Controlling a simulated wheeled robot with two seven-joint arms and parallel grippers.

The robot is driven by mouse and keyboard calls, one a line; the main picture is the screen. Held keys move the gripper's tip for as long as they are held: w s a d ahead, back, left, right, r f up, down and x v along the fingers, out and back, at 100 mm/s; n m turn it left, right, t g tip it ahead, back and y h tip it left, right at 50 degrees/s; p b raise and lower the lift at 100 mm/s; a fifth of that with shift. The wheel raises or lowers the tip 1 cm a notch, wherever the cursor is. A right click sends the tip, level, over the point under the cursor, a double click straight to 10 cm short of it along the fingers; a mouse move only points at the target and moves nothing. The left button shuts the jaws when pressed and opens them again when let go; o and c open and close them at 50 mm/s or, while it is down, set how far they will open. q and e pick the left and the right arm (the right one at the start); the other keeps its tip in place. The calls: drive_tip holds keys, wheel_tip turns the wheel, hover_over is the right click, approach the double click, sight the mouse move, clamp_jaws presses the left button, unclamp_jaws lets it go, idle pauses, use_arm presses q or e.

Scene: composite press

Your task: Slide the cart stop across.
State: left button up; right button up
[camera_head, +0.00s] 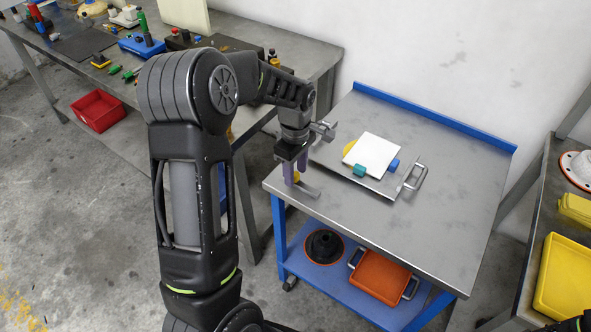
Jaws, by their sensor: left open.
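The cart (452,220) has a grey metal top with blue edging and stands in the middle right. Near its front left corner is a small grey bar (309,191) with a yellow knob (296,177), which looks like the cart stop. My left gripper (295,176) points down over this corner. Its purple fingers are open, with the yellow knob showing between or just behind them. I cannot tell whether they touch it. The gripper partly hides the stop.
A metal plate with a handle (418,177) lies on the cart, bearing a white square (371,155), teal block (359,170), blue block (393,165) and yellow disc (349,148). An orange tray (380,278) is on the lower shelf. A cluttered bench (235,30) stands behind left.

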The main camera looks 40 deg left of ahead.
use_arm(q)
drive_tip(key=shift+f, duration=0.2)
drive_tip(key=shift+c, duration=0.4)
clamp_jaws()
idle(0.9)
